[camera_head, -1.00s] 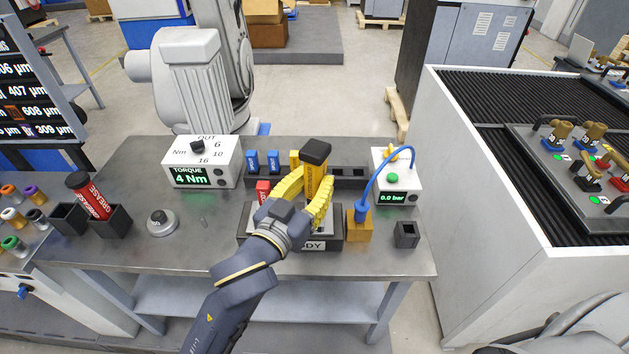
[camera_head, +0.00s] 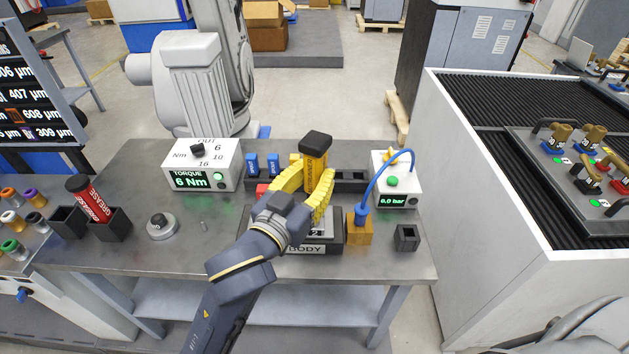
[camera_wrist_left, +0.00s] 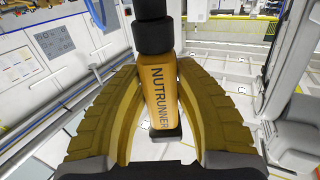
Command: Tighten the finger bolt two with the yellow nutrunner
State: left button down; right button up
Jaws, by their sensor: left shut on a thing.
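My left gripper (camera_head: 313,180) is shut on the yellow nutrunner (camera_head: 315,165), which has a black cap and stands roughly upright above the fixture. In the left wrist view, the two yellow ribbed fingers (camera_wrist_left: 158,72) flank the nutrunner (camera_wrist_left: 160,100), whose lettering is readable. The fixture marked BODY (camera_head: 308,249) lies under the gripper, and part of a number 2 shows on it. The finger bolt two and the nutrunner's lower end are hidden behind the hand, so I cannot tell whether they touch. My right gripper is not in view.
The torque box (camera_head: 203,165) reads 6 Nm with a green light. A pressure box (camera_head: 397,178) has a blue hose to an orange block (camera_head: 359,229). Blue tools (camera_head: 262,164) stand in a rack behind. A grease tube (camera_head: 86,196) and a round knob (camera_head: 160,226) are left.

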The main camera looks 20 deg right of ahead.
aim_at(310, 168)
pick_arm(q)
jog(key=shift+r, duration=1.8)
